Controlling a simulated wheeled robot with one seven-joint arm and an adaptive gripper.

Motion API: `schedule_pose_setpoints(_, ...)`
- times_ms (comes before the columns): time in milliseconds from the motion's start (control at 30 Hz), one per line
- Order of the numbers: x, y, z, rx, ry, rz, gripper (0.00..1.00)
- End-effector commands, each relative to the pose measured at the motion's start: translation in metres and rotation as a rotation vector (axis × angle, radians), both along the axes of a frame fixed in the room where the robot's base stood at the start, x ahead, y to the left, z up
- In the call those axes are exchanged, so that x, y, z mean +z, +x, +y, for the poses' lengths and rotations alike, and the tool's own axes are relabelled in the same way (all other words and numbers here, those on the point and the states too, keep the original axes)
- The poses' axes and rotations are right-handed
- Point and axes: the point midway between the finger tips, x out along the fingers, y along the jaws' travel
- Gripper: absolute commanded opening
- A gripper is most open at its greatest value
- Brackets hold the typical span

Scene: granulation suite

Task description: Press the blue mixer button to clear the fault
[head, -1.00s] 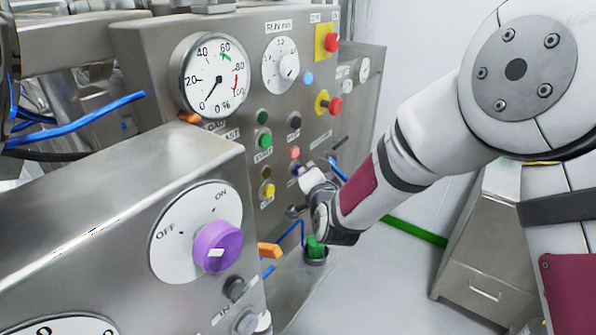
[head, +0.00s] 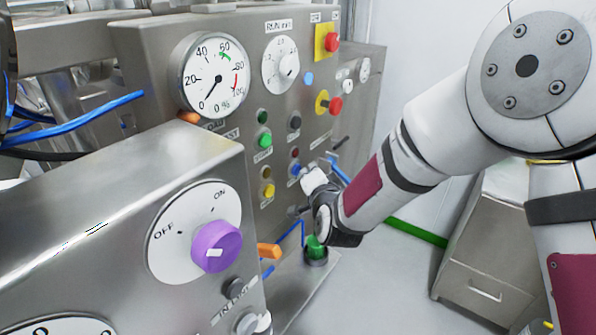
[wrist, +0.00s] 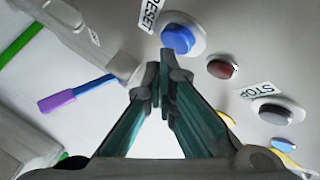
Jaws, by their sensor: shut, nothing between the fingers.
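The blue mixer button (head: 295,169) is low on the steel control panel, beside my gripper in the head view. In the wrist view the blue button (wrist: 178,38) stands in a pale ring next to a RESET label, just beyond my fingertips. In the head view my gripper (head: 306,178) reaches to the panel from the right. A dark red lamp (wrist: 222,69) sits beside the blue button and looks unlit.
A grey button (wrist: 278,113) has a STOP label. Green (head: 264,140) and yellow (head: 268,190) buttons and two red mushroom buttons (head: 332,42) (head: 335,105) share the panel. A nearer cabinet with a purple knob (head: 216,246) stands at left.

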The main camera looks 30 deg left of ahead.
Motion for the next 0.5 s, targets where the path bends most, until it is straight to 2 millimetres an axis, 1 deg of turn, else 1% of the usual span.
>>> schedule_pose_setpoints(133, 0.0004, -0.0004, -0.0064, 0.000, 0.001, 0.001, 0.00)
schedule_pose_setpoints(500, 0.0002, -0.0003, -0.0097, -0.001, 0.000, -0.001, 0.00)
